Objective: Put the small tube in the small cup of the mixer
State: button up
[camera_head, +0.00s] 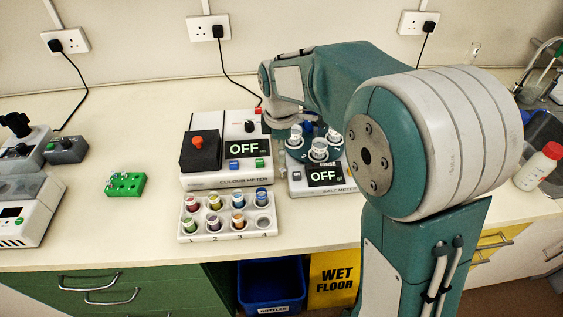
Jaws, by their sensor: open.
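A small green rack (125,184) stands on the bench left of centre, with a few small tubes with pale green tops (125,176) in it. At the far left, a grey device (28,148) has a black cup-like top (16,124); it may be the mixer, but I cannot tell, and no small cup is clear. My arm reaches in from the right and bends over the back of the bench. Its wrist end is behind the meters, and my gripper's fingers do not show. No tube is seen in its hold.
The colour meter (226,168) and the salt meter (322,184), with a teal cup carousel (299,155), stand mid-bench. A white tray (228,228) of several capped vials is in front. A red-capped bottle (538,168) is at right. Bench around the green rack is clear.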

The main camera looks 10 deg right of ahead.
jog(key=s+d+r+m+t, duration=0.2)
jog(key=s+d+r+m, duration=0.4)
jog(key=s+r+m, duration=0.3)
jog(key=s+d+m+t, duration=0.3)
jog(key=s+m, duration=0.4)
jog(key=s, duration=0.5)
jog(key=shift+s+d+r, duration=0.15)
jog(key=shift+s+d, duration=0.15)
jog(key=shift+s, duration=0.1)
jog(key=shift+o, duration=0.4)
jog(key=shift+s+d+f+m, duration=0.1)
jog(key=shift+s+f+m, duration=0.15)
jog(key=shift+s+m, duration=0.3)
jog(key=n+g, duration=0.5)
jog(key=n, duration=1.2)
send_over(282, 169)
notch_tip(282, 169, down, 7)
jog(key=f, duration=0.5)
jog(key=shift+d, duration=0.4)
jog(key=f, duration=0.5)
jog(key=shift+a+f, duration=0.1)
jog(key=shift+a, duration=0.25)
